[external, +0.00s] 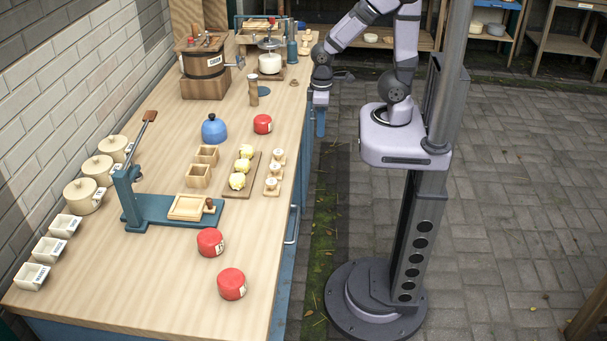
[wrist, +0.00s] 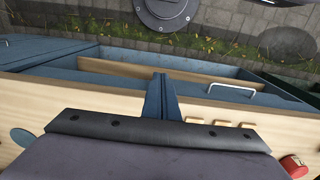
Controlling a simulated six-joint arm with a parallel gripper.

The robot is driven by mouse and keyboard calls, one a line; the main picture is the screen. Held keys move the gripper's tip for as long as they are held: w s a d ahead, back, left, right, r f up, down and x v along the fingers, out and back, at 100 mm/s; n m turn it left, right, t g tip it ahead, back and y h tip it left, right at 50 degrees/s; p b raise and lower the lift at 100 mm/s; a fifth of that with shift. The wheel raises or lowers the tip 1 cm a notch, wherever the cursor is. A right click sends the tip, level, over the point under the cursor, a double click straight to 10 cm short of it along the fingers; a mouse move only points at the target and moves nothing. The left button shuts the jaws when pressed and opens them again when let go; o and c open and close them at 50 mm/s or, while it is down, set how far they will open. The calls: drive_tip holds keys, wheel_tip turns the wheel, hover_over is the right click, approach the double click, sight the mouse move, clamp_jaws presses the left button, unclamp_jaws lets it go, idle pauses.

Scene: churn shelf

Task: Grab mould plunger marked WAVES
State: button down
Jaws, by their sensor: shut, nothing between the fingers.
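Several small wooden pieces with round knobs and pale labels, which look like the mould plungers (external: 274,170), stand in a row near the right edge of the worktop. Their markings are too small to read, so I cannot tell which says WAVES. Wooden tops that look like the same row show in the wrist view (wrist: 219,124), partly hidden by my gripper's body. My gripper (external: 320,128) points down just off the worktop's right edge, beyond the row and apart from it. In the wrist view its fingers (wrist: 161,82) are together and empty.
On the worktop (external: 160,270) are red tins (external: 231,284), a blue pot (external: 214,130), a board of yellow lumps (external: 238,181), a blue lever press (external: 150,208) and a wooden churn (external: 204,72). A handle (external: 292,224) sticks out from the blue cabinet.

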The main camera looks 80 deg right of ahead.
idle(0.4)
drive_tip(key=c, duration=1.7)
unclamp_jaws()
